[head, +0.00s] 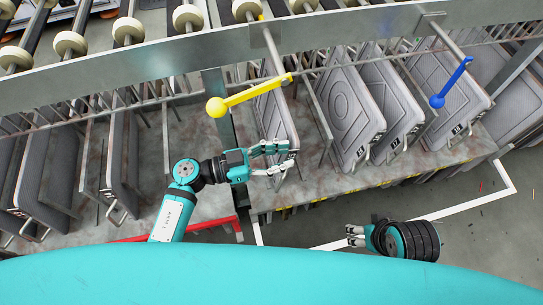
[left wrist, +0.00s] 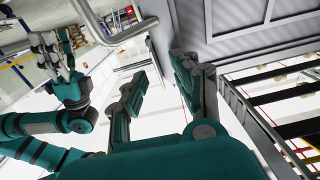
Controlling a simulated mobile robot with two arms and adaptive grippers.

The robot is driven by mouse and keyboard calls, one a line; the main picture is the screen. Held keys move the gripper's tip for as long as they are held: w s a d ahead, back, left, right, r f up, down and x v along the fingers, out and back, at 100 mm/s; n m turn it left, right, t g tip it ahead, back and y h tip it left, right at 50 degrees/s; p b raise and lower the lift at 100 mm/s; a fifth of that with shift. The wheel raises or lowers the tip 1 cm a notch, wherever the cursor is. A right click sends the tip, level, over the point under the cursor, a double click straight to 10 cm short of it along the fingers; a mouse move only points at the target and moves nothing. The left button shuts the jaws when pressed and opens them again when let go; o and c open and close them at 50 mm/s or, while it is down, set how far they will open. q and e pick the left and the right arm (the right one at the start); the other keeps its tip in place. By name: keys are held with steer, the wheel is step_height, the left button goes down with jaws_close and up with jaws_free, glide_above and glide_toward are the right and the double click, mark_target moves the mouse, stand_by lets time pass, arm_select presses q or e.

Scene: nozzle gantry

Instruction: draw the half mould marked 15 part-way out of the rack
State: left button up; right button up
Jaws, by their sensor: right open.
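Several grey half moulds stand on edge in the rack. One half mould (head: 272,112) stands right beside my left gripper (head: 272,160); the gripper hides part of its front edge and handle. A grey mould face (left wrist: 235,28) and a bent metal handle (left wrist: 104,28) show beyond the fingers. My right gripper (head: 355,235) is open and empty, low in front of the rack; it also shows in the left wrist view (left wrist: 48,42).
A yellow lever (head: 245,97) with a ball end hangs just above my left gripper. A blue lever (head: 452,82) hangs further right. Upright rack bars separate the moulds.

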arm_select(q)
jaws_close()
stand_by(0.4)
